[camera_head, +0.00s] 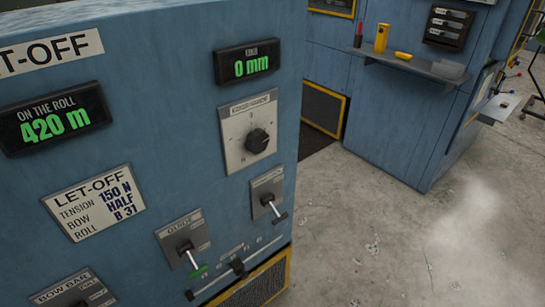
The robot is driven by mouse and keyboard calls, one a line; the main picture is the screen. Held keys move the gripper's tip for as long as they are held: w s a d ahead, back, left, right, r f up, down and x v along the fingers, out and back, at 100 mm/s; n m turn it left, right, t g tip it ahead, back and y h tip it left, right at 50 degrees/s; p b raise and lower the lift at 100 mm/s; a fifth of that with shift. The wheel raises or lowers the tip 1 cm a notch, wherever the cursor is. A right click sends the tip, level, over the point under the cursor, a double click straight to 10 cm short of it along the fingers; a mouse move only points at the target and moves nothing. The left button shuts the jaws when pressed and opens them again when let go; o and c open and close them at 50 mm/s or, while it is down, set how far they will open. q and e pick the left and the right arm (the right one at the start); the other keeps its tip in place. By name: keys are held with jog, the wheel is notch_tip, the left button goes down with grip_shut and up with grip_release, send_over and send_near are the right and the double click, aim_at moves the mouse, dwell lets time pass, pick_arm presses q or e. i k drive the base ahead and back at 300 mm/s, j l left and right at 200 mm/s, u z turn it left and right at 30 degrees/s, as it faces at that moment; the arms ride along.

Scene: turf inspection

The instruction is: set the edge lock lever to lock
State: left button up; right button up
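A blue machine panel (160,140) fills the left of the head view. On its right part is a small grey plate with a black-tipped lever (272,207), its handle pointing down and to the right. Its label is too small to read, so I cannot tell for sure that it is the edge lock lever. Lower left of it, another grey plate carries a lever with a green grip (195,262), also pointing down. Neither of my grippers is in view.
A black rotary knob (257,141) sits above the levers, under a display reading 0 mm (247,63). A slider (237,266) runs along the panel's bottom. Concrete floor (370,230) lies open to the right. A shelf (410,64) holds small items behind.

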aim_at(268, 199)
jog(key=i+j, duration=0.35)
jog(key=j, duration=0.25)
jog(key=z, duration=1.65)
